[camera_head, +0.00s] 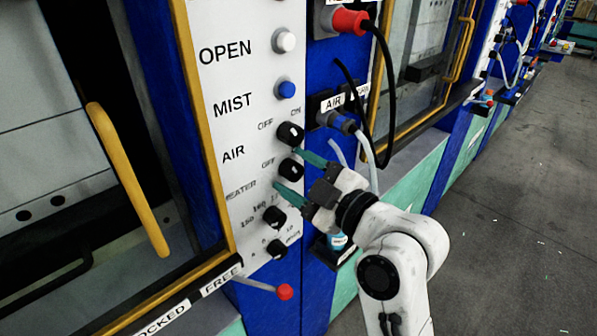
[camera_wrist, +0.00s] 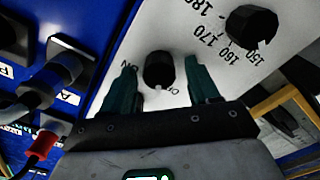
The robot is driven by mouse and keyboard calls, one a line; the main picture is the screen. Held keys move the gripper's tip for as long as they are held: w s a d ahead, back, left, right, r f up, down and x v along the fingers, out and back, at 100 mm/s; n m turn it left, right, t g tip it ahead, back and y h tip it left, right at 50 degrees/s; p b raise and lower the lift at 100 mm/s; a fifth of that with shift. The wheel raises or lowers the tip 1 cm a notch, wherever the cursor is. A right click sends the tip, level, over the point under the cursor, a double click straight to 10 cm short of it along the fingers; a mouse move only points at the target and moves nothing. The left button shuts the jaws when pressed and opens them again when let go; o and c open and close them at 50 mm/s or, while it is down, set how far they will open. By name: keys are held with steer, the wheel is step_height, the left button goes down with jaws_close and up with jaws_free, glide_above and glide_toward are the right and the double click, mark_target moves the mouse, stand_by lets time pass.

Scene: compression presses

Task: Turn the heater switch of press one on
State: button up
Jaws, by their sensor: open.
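The heater switch is a round black knob (camera_head: 291,169) on the white panel, level with the HEATER label and below the AIR knob (camera_head: 290,134). In the wrist view the heater knob (camera_wrist: 158,70) has a white mark on its lower edge, beside the OFF lettering; ON is printed to its left. My gripper (camera_head: 287,167) is open, with its green fingers on either side of this knob. In the wrist view my gripper (camera_wrist: 160,63) shows a gap between each finger and the knob. Whether the fingertips touch the panel is unclear.
The temperature knob (camera_head: 275,217) and a smaller knob (camera_head: 277,249) sit just below. A red-ended lever (camera_head: 285,291) sticks out underneath. The blue MIST button (camera_head: 287,89) is above. Hoses and a black cable (camera_head: 385,90) hang right of the panel. Open floor (camera_head: 520,200) lies at right.

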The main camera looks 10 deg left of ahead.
steer(key=shift+c, duration=0.3)
steer(key=c, duration=1)
steer(key=shift+m, duration=0.4)
steer(key=m+p, duration=0.1)
steer(key=m, duration=0.4)
steer(key=shift+w+r+m, duration=0.1)
steer(key=shift+m, duration=0.2)
steer(key=m+p, duration=0.2)
steer(key=m, duration=0.3)
steer(key=shift+d, duration=0.1)
steer(key=shift+m, duration=0.4)
steer(key=o, duration=1.1)
steer(key=shift+c, duration=0.2)
